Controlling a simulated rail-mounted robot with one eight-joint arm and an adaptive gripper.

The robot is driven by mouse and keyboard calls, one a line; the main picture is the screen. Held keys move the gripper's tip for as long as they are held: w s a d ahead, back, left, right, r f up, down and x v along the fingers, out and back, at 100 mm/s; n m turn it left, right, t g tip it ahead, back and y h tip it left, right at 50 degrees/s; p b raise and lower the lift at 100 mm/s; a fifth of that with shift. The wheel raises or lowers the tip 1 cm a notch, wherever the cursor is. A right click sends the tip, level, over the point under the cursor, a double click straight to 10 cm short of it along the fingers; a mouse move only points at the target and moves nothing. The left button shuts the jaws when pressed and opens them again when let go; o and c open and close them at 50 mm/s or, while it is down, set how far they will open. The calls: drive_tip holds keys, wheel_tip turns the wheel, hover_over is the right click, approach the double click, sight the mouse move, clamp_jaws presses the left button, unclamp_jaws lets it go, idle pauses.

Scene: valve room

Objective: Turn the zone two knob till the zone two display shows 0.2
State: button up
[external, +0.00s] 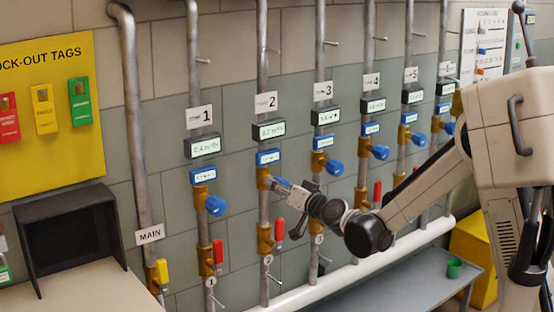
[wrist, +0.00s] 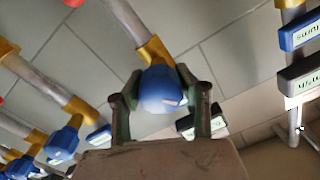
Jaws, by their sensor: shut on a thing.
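The zone two pipe stands in the external view under a tag marked 2 (external: 265,102). Its dark display box (external: 269,130) has a pale screen whose digits are too small to read surely. Below it is a blue label (external: 268,157) and a brass valve (external: 263,178). My gripper (external: 287,187) is at this valve and mostly hides the blue zone two knob. In the wrist view the round blue knob (wrist: 161,92) sits between the two fingers of my gripper (wrist: 163,100), which are shut on its sides. The brass stem (wrist: 153,50) shows behind it.
The zone 1 knob (external: 215,205) is at the left and the zone 3 knob (external: 334,167) at the right, close to my arm. A red-handled lever (external: 278,228) hangs just below my gripper. A white horizontal pipe (external: 350,275) and grey bench (external: 400,285) lie below.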

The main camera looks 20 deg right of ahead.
drive_tip(key=shift+m, duration=0.3)
drive_tip(key=o, duration=1.2)
drive_tip(key=shift+s, duration=0.1)
drive_tip(key=v, duration=1.2)
drive_tip(key=shift+d, duration=0.1)
